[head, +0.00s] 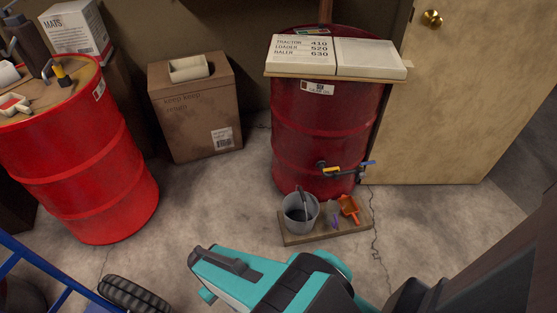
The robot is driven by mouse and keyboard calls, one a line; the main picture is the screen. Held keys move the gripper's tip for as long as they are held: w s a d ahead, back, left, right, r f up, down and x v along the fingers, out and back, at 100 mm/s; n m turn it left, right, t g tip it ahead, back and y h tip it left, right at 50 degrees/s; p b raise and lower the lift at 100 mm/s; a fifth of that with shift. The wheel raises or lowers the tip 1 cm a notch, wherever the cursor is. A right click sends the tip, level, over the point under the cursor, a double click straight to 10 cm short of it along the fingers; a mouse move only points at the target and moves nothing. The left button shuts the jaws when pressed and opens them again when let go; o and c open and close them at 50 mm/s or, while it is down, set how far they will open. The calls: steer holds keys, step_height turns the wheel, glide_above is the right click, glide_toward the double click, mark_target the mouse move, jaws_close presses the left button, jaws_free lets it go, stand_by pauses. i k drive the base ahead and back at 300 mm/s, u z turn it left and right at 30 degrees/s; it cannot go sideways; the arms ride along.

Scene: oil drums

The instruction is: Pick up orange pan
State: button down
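The orange pan (349,208) is a small scoop-like piece on the right part of a low wooden board (322,234) on the floor. It stands in front of the red drum at the back, below the drum's tap. My gripper (203,272), teal, white and black, is at the lower middle of the head view. It is to the left of the pan and nearer the camera, clear of it in the picture. Its fingertips do not show clearly, so I cannot tell whether it is open or shut. Nothing is seen held in it.
A grey bucket (299,213) stands on the board left of the pan, with a small purple item (334,215) between them. A tap (345,170) juts from the back drum (320,125). Another red drum (80,170) and a cardboard box (195,110) stand left. Floor between is bare.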

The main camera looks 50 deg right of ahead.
mark_target(349, 208)
steer(key=z, duration=5.45)
steer(key=i, duration=0.15)
steer(key=u, duration=3.05)
steer(key=i, duration=0.6)
steer(key=z, duration=0.05)
steer(key=k, duration=0.6)
steer(key=z, duration=0.05)
